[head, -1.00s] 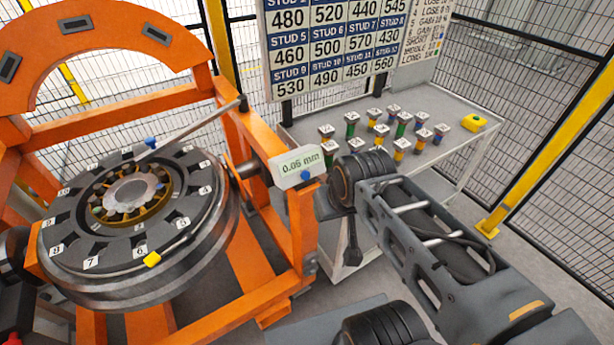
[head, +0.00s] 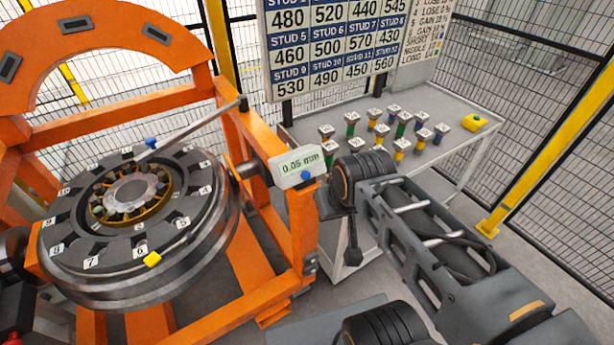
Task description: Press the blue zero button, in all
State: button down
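The blue zero button (head: 306,175) sits on the lower right face of a pale readout box (head: 290,165). The box reads 0.05 mm and is fixed to the orange gantry's right post. My gripper (head: 350,243) hangs at the end of my arm, just right of and below the box. It looks apart from the button, though the depth between them is hard to judge. Its dark fingers are seen edge-on and overlap, so I cannot tell whether they are open or shut. I see nothing held in it.
The orange gantry (head: 258,135) carries a grey wheel (head: 108,262) with numbered labels and a long rod (head: 195,125) above it. Behind my arm, a grey table (head: 455,112) holds several coloured studs and a yellow block (head: 474,123). Mesh fencing closes the back and right.

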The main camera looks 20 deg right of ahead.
aim_at(306, 175)
jog(key=k, duration=1.3)
jog(key=u, duration=0.15)
jog(key=i, duration=0.75)
jog(key=u, duration=0.6)
